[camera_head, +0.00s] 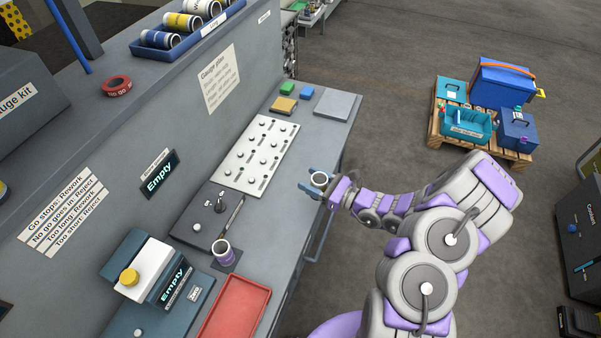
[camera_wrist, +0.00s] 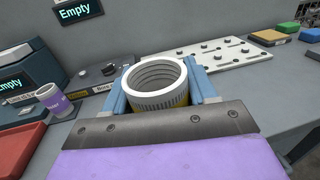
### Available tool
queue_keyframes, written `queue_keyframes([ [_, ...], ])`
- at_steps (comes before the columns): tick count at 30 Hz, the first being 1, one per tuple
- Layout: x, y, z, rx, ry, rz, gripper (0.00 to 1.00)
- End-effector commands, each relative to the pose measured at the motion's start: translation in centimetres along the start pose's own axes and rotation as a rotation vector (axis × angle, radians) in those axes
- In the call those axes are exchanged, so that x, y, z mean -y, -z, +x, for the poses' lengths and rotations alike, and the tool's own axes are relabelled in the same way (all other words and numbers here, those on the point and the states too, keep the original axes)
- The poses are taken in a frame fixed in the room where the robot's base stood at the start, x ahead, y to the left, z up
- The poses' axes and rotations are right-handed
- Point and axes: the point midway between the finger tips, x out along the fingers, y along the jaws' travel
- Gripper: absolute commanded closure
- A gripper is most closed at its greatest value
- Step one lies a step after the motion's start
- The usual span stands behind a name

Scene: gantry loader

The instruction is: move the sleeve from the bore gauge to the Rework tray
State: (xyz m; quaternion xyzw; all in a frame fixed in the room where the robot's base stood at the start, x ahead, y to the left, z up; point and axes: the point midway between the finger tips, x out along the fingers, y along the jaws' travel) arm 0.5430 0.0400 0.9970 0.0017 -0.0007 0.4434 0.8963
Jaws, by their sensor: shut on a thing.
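My gripper (camera_head: 316,184) is shut on a ribbed sleeve (camera_head: 320,178) with a white rim, held upright at the bench's right edge. In the wrist view the sleeve (camera_wrist: 156,84) sits between two blue fingers, with a yellow band low on its side and its open bore facing up. The bore gauge (camera_head: 206,212) is a dark block with a knob, behind and left of my gripper; no sleeve shows on it. A red tray (camera_head: 236,306) at the near end of the bench looks empty. I cannot read a Rework label on any tray.
A purple-banded sleeve (camera_head: 223,252) stands on a dark pad beside the red tray. A perforated light plate (camera_head: 256,152) lies left of my gripper. A blue tray (camera_head: 187,38) of sleeves is on the upper shelf. A pallet (camera_head: 481,136) with boxes stands on the floor.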

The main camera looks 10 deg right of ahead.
Motion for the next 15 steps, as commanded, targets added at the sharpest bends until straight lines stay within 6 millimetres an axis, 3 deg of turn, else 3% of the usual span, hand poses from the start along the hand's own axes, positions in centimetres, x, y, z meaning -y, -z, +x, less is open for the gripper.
queue_keyframes([
  [3, -1.7, 1.4, -0.1, -0.008, 0.015, 0.008, 0.89],
  [9, -3.2, 2.9, -0.3, -0.019, 0.031, 0.003, 0.89],
  [15, -2.0, 3.6, 1.4, -0.023, 0.030, -0.004, 0.89],
])
